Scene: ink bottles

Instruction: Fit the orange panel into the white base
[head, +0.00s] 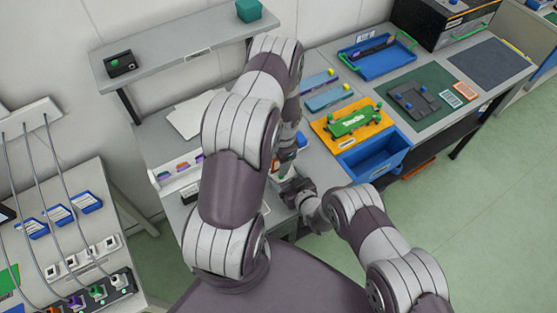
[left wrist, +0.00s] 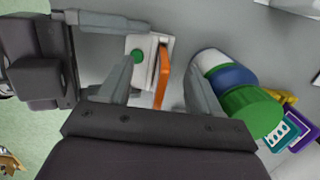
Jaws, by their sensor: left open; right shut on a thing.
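The white base (left wrist: 143,49) has a round green button and sits between the fingers of my left gripper (left wrist: 162,88) in the left wrist view. The orange panel (left wrist: 160,82) shows as a narrow strip along the base's right side. It touches or nearly touches the base; I cannot tell whether it is seated. My left gripper is open, with a finger either side and gaps to both. My right gripper (left wrist: 88,45) comes in from the left and is shut on the base. In the head view, my right gripper (head: 291,187) shows by the bench edge; my left arm hides much there.
A bottle with a green cap (left wrist: 252,108) and blue band lies close by the left gripper's right finger. Purple and teal pieces (left wrist: 290,130) are beyond it. In the head view, a blue bin (head: 375,157) and an orange tray (head: 350,122) stand to the right.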

